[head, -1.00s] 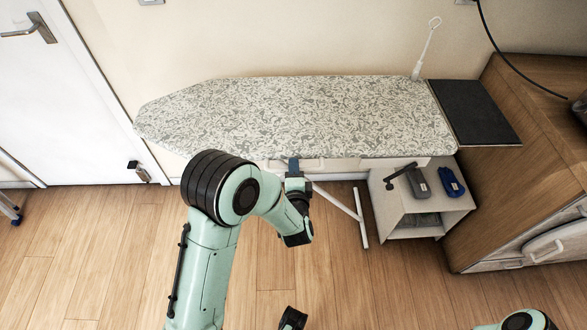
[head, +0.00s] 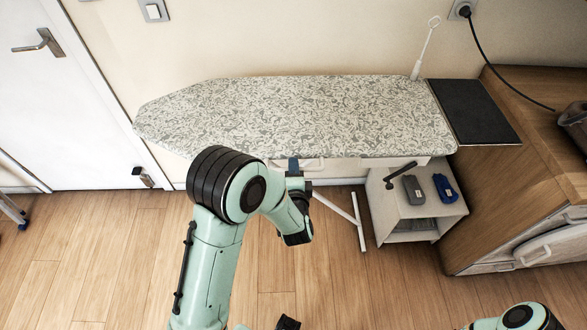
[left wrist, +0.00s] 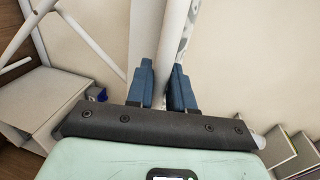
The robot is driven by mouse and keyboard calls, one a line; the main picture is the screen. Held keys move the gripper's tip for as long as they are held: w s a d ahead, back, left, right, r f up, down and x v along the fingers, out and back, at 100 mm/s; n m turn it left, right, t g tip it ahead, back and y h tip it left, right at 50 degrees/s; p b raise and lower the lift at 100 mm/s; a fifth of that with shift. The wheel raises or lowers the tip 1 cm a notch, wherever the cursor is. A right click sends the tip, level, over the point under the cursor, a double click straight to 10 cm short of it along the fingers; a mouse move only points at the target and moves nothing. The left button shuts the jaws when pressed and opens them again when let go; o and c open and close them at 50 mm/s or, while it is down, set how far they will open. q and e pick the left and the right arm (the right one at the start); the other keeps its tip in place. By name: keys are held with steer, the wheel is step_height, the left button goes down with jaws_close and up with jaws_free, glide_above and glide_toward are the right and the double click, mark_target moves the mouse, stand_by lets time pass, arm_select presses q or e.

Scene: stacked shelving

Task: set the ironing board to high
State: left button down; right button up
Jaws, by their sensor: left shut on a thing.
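The ironing board (head: 300,115) has a pale cover with a grey-green leaf pattern and stands along the wall, its pointed end to the left. A white slanted leg (head: 340,215) shows below it. My left gripper (head: 292,167) is at the board's front edge. In the left wrist view, its blue fingers (left wrist: 160,88) are shut on a white tube (left wrist: 163,45) of the board. The board's patterned cover edge shows just beside the tube. Part of my right arm shows at the bottom right of the head view; its gripper does not show.
A small white cabinet (head: 392,215) with a grey item (head: 413,188) and a blue item (head: 445,187) stands under the board's right end. A wooden counter (head: 520,175) is at the right, a white door (head: 75,120) at the left. The floor in front is clear.

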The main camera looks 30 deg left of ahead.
arm_select(q)
steer(key=shift+w+a+r, duration=0.1)
steer(key=shift+w+r, duration=0.05)
steer(key=shift+r, duration=0.3)
steer(key=c, duration=1.1)
jaws_free()
steer(key=shift+c, duration=0.2)
steer(key=shift+f, duration=0.1)
steer(key=b+v, duration=1.2)
steer(key=v, duration=0.1)
arm_select(e)
step_height(320, 180, down, 11)
steer(key=w+t, duration=0.1)
steer(key=shift+r, duration=0.15)
